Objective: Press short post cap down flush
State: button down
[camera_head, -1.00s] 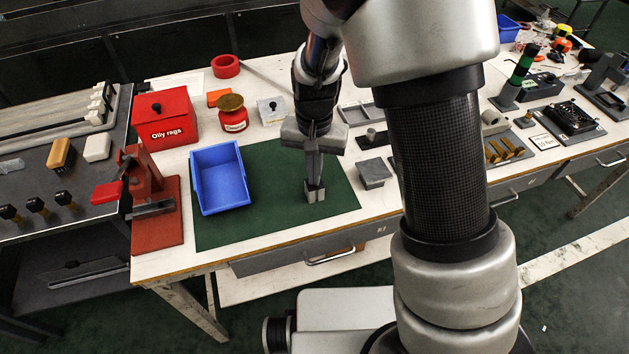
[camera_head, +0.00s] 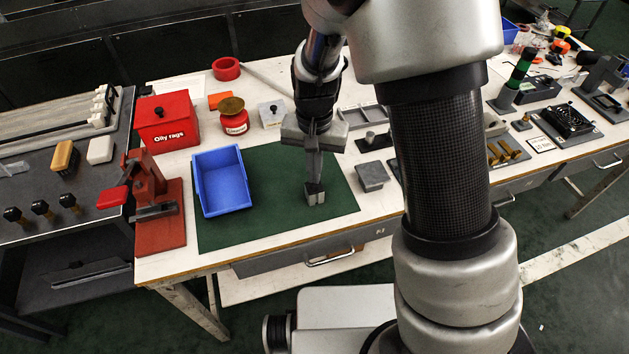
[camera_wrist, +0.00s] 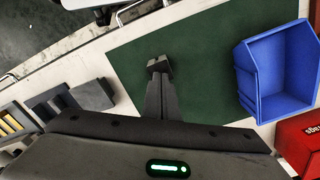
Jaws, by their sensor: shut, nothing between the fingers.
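My gripper (camera_head: 315,197) points down over the green mat, its fingers together and nothing visible between them. The fingertips also show in the wrist view (camera_wrist: 158,64). I cannot tell whether they touch the mat. A low grey block with a flat, square top (camera_head: 371,177) stands just right of the mat; it may be the capped short post. It appears as a grey block in the wrist view (camera_wrist: 93,94), left of the fingers. My gripper is apart from it. Whether its top sits flush cannot be told.
A blue bin (camera_head: 221,181) stands on the left of the green mat (camera_head: 270,220). A red press (camera_head: 152,195) and a red rag box (camera_head: 166,121) are further left. The mat's front is clear.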

jog(key=shift+r+p, duration=1.35)
jog(key=shift+r, duration=0.55)
